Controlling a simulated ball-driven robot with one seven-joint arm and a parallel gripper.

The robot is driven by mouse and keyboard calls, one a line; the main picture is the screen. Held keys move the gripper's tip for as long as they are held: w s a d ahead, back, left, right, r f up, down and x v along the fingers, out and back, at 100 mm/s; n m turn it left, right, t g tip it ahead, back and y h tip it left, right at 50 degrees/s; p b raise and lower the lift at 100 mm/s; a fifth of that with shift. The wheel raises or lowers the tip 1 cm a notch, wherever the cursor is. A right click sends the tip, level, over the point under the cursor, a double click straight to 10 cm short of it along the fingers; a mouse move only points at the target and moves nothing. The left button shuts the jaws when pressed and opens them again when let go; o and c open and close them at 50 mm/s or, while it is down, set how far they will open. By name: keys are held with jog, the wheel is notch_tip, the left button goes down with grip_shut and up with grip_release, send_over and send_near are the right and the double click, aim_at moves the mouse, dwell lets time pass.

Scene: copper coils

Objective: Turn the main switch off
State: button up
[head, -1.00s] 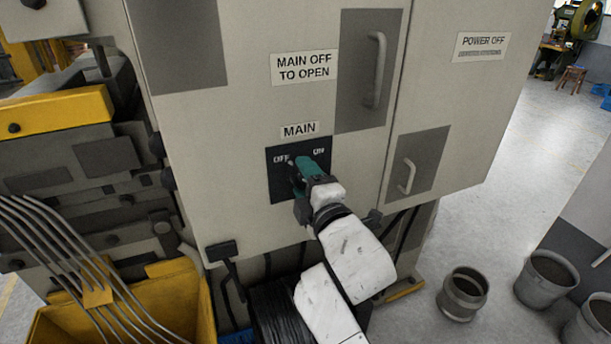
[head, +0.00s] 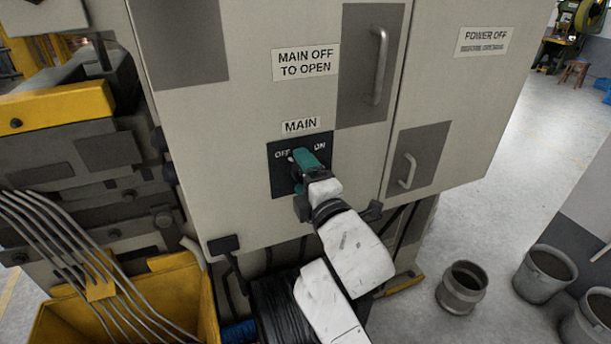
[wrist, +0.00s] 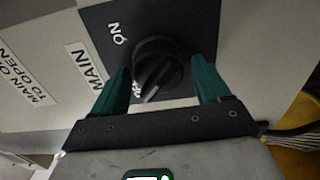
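The main switch is a black rotary knob (wrist: 157,66) on a dark square plate (head: 280,183) below the MAIN label on the cabinet. In the wrist view the knob sits between the two teal fingers of my gripper (wrist: 161,68), with a visible gap on each side. Its ridge points toward the lower OFF mark, which is partly hidden. The ON mark (wrist: 120,40) is clear of the knob. In the head view my gripper (head: 303,162) covers most of the knob. It is open around the knob.
The cabinet has a long handle (head: 379,65) and a smaller handle (head: 408,171) to the right of the switch. A yellow bin (head: 165,300) with bent rods stands at lower left. Several grey pots, including one near the cabinet (head: 462,288), stand on the floor at right.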

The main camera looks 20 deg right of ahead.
jog(key=shift+o, duration=0.3)
jog(key=shift+s+f, duration=0.1)
jog(key=shift+s, duration=0.4)
jog(key=s+b, duration=0.2)
jog(key=s, duration=0.7)
jog(key=shift+s, duration=0.4)
